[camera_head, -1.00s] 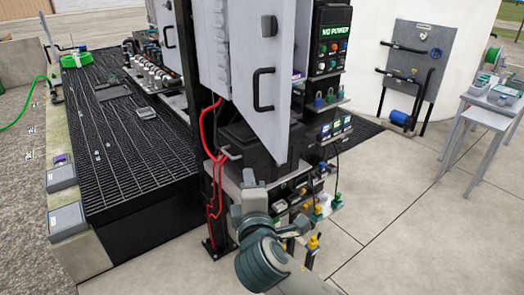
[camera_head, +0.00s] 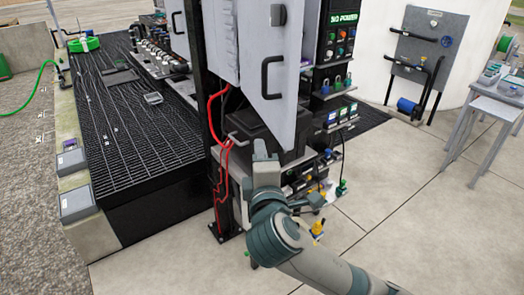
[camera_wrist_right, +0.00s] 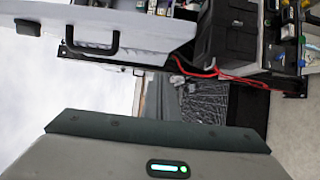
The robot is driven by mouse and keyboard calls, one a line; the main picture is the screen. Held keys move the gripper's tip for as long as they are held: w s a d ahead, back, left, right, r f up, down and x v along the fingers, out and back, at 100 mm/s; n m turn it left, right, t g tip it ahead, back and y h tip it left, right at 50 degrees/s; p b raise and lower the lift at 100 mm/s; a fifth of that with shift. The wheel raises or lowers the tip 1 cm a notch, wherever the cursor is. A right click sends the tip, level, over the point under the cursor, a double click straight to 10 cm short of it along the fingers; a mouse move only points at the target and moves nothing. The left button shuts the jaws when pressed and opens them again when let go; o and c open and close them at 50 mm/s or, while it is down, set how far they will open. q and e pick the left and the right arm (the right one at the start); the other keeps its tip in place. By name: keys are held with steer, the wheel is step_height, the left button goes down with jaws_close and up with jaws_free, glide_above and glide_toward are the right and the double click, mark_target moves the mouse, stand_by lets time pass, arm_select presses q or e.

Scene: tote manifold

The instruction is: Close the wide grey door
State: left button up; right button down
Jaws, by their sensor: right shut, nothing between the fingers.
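The wide grey door (camera_head: 251,50) stands open on the dark cabinet frame in the head view, with a black bar handle (camera_head: 265,78) near its right edge. A grey door panel (camera_wrist_right: 145,28) with a black handle (camera_wrist_right: 92,46) also shows at the top of the right wrist view. My right gripper (camera_head: 260,147) is shut and empty. In the head view it appears just below the door's lower edge, left of its bottom corner; I see no contact. The finger tips are hidden in the wrist view behind the gripper body (camera_wrist_right: 165,150). My left gripper is out of view.
A black box (camera_head: 262,130) and shelves of small devices (camera_head: 335,115) stand behind and right of the door. Red cables (camera_head: 212,125) hang at the left post. A black grating (camera_head: 130,125) lies left. Open concrete floor (camera_head: 410,200) is at right.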

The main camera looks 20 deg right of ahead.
mark_target(273, 131)
steer(key=w+d+p, duration=0.1)
steer(key=w, duration=0.1)
steer(key=w+d+p, duration=0.2)
steer(key=w, duration=0.1)
steer(key=w+d+p, duration=0.2)
steer(key=shift+w+d, duration=0.1)
steer(key=shift+w, duration=0.05)
steer(key=shift+d, duration=0.1)
stand_by(0.5)
